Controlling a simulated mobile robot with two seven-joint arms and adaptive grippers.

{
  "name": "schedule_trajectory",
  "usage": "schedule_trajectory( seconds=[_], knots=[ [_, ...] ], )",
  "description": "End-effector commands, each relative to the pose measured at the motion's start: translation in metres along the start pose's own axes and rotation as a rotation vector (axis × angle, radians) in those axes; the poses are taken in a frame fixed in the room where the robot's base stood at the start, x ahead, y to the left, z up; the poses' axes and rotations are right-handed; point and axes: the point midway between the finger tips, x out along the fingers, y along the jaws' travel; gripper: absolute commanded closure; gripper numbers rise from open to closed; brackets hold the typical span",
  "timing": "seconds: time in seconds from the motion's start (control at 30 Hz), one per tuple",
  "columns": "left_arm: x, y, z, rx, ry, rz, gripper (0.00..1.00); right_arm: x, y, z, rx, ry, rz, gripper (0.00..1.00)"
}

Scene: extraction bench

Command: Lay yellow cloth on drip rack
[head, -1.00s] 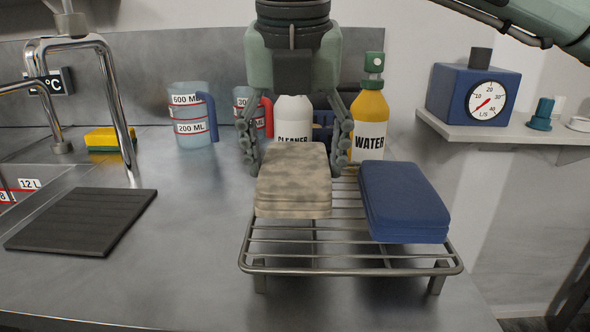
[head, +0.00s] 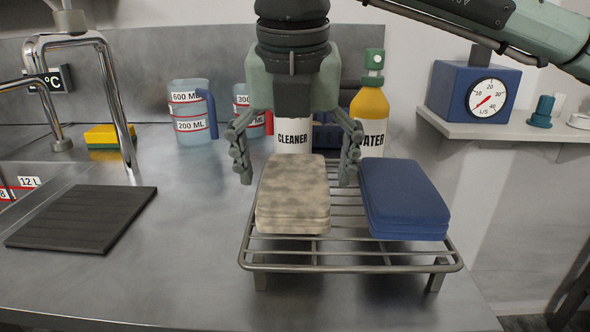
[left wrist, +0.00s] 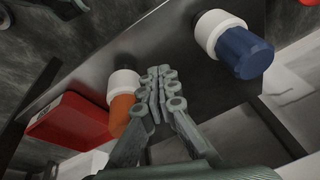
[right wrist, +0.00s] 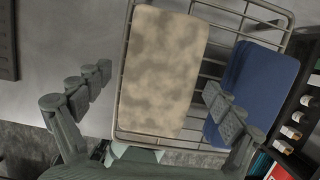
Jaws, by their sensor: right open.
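A folded beige cloth with brownish mottling (head: 292,195) lies flat on the left part of the wire drip rack (head: 345,268). I see no clearly yellow cloth. My right gripper (head: 294,180) is open, its fingers spread to either side of the beige cloth's far end, apart from it. In the right wrist view the beige cloth (right wrist: 163,75) lies between the open fingers, on the rack bars. A folded blue cloth (head: 402,198) lies beside it on the rack's right part. My left gripper (left wrist: 160,85) shows only in its wrist view, fingertips together, with nothing visible between them.
Behind the rack stand a white cleaner bottle (head: 293,135), a yellow water bottle (head: 370,110) and measuring jugs (head: 190,105). A dark ribbed mat (head: 80,220), yellow sponge (head: 101,134) and tap are left. A shelf with a blue gauge (head: 472,95) is right.

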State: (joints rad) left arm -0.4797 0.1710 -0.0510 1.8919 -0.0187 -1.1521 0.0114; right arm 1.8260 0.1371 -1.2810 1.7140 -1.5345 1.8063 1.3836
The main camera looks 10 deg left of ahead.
Motion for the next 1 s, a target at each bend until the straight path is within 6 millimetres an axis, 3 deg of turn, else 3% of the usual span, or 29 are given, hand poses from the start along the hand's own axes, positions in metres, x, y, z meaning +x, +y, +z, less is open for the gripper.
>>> schedule_trajectory(
  seconds=[0.17,0.23,0.7,1.0],
  knots=[
    [0.0,0.0,0.003,-0.001,-0.004,0.002,1.0,-0.004,0.0,0.001,0.0,0.0,0.0,0.07],
    [0.008,0.0,0.007,-0.002,-0.014,0.002,1.0,-0.012,0.001,0.001,0.001,-0.002,0.001,0.07],
    [-0.012,-0.002,-0.006,-0.001,0.009,-0.007,1.0,-0.106,0.001,0.001,0.001,-0.003,0.0,0.07],
    [-0.011,-0.003,-0.002,0.0,0.0,-0.008,1.0,-0.122,0.0,0.001,0.001,-0.001,-0.001,0.07]
  ],
)
